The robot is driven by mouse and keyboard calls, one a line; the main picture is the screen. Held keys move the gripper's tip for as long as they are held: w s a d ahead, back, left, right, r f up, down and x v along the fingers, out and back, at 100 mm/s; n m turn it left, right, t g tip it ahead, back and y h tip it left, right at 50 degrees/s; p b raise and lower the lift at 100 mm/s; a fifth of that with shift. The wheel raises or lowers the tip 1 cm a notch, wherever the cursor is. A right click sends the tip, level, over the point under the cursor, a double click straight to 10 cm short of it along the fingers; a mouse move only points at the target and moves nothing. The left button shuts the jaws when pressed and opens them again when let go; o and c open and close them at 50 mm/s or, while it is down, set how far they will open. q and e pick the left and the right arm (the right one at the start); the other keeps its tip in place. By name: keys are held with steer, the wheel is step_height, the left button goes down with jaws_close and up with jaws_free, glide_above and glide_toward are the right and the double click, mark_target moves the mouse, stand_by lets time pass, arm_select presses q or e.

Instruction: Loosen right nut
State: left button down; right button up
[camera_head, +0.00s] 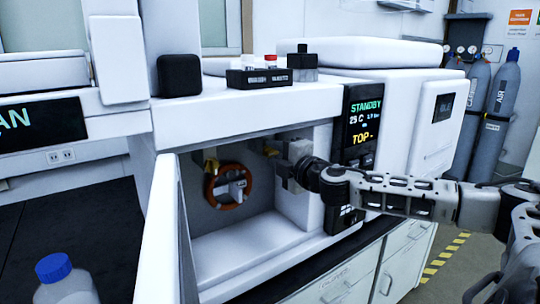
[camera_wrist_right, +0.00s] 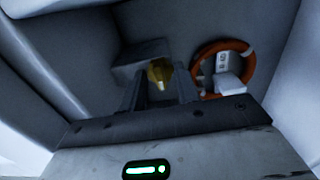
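The right nut (camera_head: 270,151) is a small brass fitting inside the open oven of the white instrument, right of the orange column ring (camera_head: 214,187). In the right wrist view, a brass nut (camera_wrist_right: 160,73) shows ahead, between the lines of my two fingers, with dark gaps on both sides. My right gripper (camera_head: 286,171) reaches into the oven from the right, close to the right nut; its fingers (camera_wrist_right: 160,92) are apart and no contact shows. The left nut (camera_head: 210,165) sits at the ring's upper left. My left gripper is not in view.
The oven door (camera_head: 160,235) stands open on the left. The display panel (camera_head: 362,125) is beside my right arm. A blue-capped bottle (camera_head: 62,280) stands on the dark bench at front left.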

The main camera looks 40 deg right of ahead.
steer(key=c, duration=0.6)
